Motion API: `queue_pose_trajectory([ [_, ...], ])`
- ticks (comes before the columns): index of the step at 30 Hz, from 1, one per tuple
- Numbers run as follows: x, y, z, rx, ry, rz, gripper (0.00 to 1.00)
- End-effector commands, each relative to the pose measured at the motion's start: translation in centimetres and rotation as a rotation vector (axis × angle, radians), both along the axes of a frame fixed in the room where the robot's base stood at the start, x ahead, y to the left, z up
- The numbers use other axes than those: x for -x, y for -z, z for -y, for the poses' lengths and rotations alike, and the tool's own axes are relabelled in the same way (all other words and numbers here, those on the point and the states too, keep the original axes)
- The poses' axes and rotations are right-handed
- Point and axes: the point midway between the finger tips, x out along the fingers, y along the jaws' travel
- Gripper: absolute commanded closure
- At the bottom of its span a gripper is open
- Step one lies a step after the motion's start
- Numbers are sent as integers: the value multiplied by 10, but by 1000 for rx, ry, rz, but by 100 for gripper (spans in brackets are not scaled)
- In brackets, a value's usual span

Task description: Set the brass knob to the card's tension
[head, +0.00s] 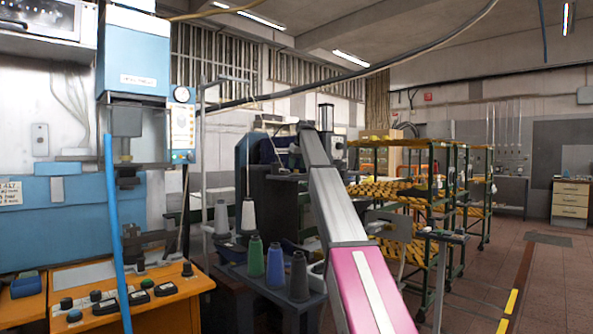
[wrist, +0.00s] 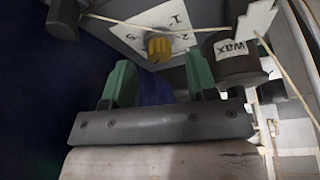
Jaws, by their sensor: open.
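In the wrist view the brass knob (wrist: 159,47) sits on a white dial plate (wrist: 180,22) on a grey housing. The digits 1, 2 and 5 show around it, upside down or tilted. My gripper (wrist: 159,76) has two green fingers, wide apart and empty. The knob shows beyond the fingertips, roughly between them; contact is not visible. In the head view my pink and silver arm reaches toward the sewing machine (head: 255,160), and neither gripper nor knob can be made out. I cannot identify the tension card with certainty.
A dark pot marked "wax" (wrist: 238,58) stands close beside the right finger. A pale thread (wrist: 125,22) crosses near the knob. In the head view several thread cones (head: 275,266) stand below my arm. Shelf racks (head: 405,200) stand to the right, with open floor beyond.

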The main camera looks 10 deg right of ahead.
Motion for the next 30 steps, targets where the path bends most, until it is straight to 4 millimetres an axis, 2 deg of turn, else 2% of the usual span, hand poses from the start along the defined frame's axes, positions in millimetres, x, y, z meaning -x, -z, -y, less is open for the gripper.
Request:
queue_pose_trajectory([
  [1, -3, 8, -1, 0, 0, -1, 47],
  [6, -8, 22, -3, 0, 0, 0, 47],
  [14, -9, 24, -4, 1, 1, 0, 47],
  [15, -9, 24, -4, 1, 1, 0, 54],
  [17, -9, 24, -3, 1, 1, 0, 73],
  [19, -9, 24, -3, 1, 1, 0, 96],
  [24, -9, 24, -4, 0, 11, 0, 96],
  [30, -9, 24, -4, 0, 112, 0, 96],
])
